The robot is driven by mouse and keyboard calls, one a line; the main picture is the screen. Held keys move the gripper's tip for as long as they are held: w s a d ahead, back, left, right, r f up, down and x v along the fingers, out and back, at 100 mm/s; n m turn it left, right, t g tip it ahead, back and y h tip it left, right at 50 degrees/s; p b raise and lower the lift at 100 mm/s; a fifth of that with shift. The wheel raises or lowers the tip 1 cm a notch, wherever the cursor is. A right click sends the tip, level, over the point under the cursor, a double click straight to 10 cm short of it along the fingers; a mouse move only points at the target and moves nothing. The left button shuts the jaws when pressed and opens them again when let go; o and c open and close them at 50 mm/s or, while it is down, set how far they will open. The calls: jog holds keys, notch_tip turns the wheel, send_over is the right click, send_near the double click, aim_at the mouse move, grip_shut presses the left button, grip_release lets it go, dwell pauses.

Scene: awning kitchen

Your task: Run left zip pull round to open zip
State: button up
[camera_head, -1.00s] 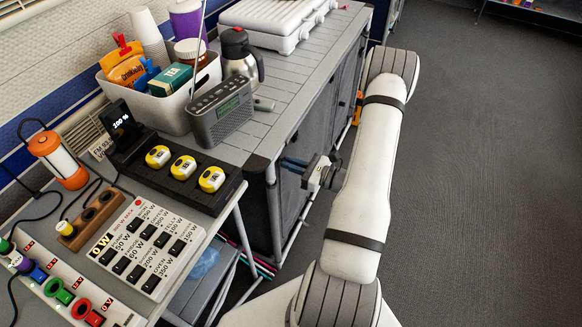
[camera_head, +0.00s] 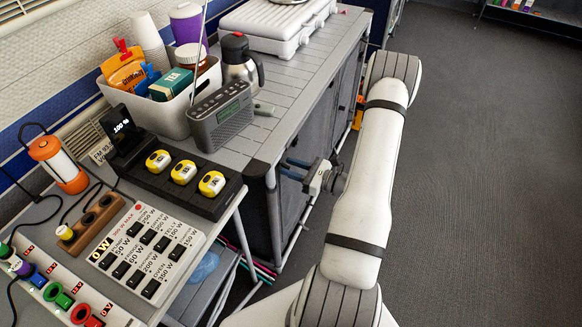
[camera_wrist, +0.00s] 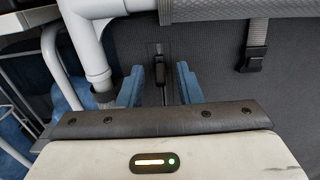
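The fabric-sided cabinet (camera_head: 290,125) under the counter has a dark zip on its front panel. The dark zip pull (camera_wrist: 159,70) hangs on the zip line near the top of the panel in the wrist view. My gripper (camera_wrist: 159,88) is open, with its two blue fingers on either side of the pull. A gap shows between the pull and each finger, and the pull looks slightly beyond the fingertips. In the head view my gripper (camera_head: 289,168) is at the cabinet's near front corner. The pull is too small to make out there.
A white frame post (camera_wrist: 92,50) stands close left of the fingers. A strap with a buckle (camera_wrist: 256,50) hangs to the right. The power panel table (camera_head: 150,250) is at the near left. Open grey floor (camera_head: 480,150) lies to the right.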

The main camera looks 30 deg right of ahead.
jog(key=v, duration=0.7)
jog(key=shift+s+d, duration=0.15)
jog(key=shift+s, duration=0.05)
